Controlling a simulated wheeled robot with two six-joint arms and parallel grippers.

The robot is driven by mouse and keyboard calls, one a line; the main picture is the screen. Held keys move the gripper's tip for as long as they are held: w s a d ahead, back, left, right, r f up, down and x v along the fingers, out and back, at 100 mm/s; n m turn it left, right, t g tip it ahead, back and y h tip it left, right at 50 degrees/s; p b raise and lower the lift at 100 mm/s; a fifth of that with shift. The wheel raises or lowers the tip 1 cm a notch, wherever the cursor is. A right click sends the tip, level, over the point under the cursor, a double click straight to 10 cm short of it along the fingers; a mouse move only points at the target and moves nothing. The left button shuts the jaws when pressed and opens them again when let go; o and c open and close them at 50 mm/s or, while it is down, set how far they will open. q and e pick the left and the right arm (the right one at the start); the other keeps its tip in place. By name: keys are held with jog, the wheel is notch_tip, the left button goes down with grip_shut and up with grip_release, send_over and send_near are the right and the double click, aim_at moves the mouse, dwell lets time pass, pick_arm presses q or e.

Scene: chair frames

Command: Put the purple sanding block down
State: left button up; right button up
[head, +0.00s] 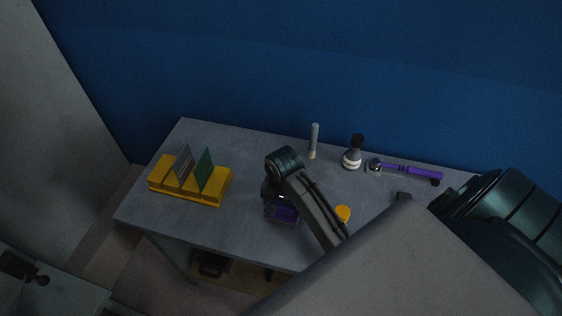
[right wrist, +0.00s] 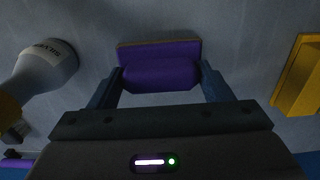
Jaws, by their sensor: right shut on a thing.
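The purple sanding block (right wrist: 160,70) is held between the two fingers of my right gripper (right wrist: 160,88) in the right wrist view. It has a thin brownish layer along its far edge. In the head view the block (head: 284,212) shows as a dark purple patch below my right gripper (head: 275,200), over the middle front of the grey table (head: 245,150). My arm hides part of it. I cannot tell whether the block touches the tabletop. My left gripper is not in view.
A yellow rack (head: 165,184) holding upright sheets stands at the left. A grey stick (head: 314,140), a dark-topped bottle (head: 352,158) and a purple-handled tool (head: 410,172) are along the back. An orange-capped thing (head: 343,213) is right of my gripper. Tabletop between rack and gripper is clear.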

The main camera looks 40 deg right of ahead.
aim_at(281, 210)
jog(key=shift+w+r, duration=0.15)
jog(key=shift+w, duration=0.25)
notch_tip(281, 210, down, 3)
jog(key=shift+f+p, duration=0.15)
jog(key=shift+p, duration=0.85)
jog(key=shift+f, duration=0.25)
jog(key=o, duration=1.1)
jog(key=shift+f, duration=0.1)
jog(key=shift+c, duration=0.2)
